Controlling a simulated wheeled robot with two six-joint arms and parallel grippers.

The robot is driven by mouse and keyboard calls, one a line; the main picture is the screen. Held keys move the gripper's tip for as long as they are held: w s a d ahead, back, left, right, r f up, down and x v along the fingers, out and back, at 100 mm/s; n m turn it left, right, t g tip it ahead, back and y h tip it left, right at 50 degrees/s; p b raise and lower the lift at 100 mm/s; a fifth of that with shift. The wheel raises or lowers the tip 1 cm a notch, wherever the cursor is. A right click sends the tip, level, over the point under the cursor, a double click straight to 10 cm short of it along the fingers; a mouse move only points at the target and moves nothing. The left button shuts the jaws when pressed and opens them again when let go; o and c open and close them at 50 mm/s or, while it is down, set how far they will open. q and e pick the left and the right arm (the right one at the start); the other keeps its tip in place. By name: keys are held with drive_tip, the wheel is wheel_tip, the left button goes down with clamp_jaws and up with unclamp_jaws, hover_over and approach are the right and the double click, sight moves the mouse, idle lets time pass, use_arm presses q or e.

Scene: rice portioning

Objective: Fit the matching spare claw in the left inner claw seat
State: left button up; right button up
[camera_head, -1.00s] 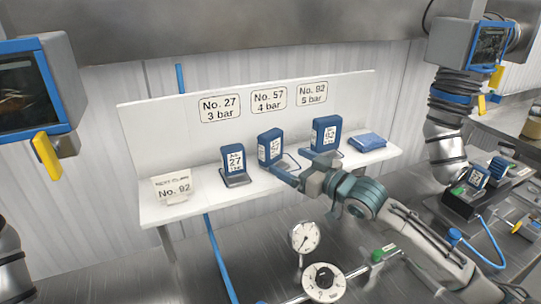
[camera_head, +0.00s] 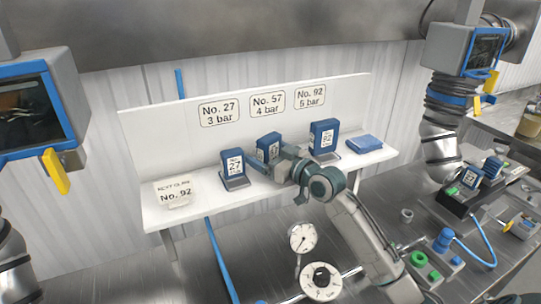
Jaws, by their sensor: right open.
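On the white shelf (camera_head: 215,212) stand blue spare claws in label stands. The No. 27 claw (camera_head: 234,168) is at the left, the No. 57 claw (camera_head: 265,146) in the middle and the No. 92 claw (camera_head: 323,138) at the right. A small card (camera_head: 175,193) at the shelf's left end reads "Next claw No. 92". My right gripper (camera_head: 274,167) is open, close in front of the No. 57 claw and partly covering it; I cannot tell whether they touch. My left gripper is out of view. I cannot identify the left inner claw seat.
Signs above the shelf pair No. 27 with 3 bar, No. 57 with 4 bar, No. 92 with 5 bar. A folded blue cloth (camera_head: 364,144) lies at the shelf's right end. A dial gauge (camera_head: 302,238) stands below. A block marked 27 (camera_head: 472,177) sits on the right-hand bench.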

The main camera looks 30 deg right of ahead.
drive_tip(key=shift+w, duration=0.15)
drive_tip(key=c, duration=1.2)
drive_tip(key=shift+c, duration=1.3)
drive_tip(key=shift+r, duration=0.15)
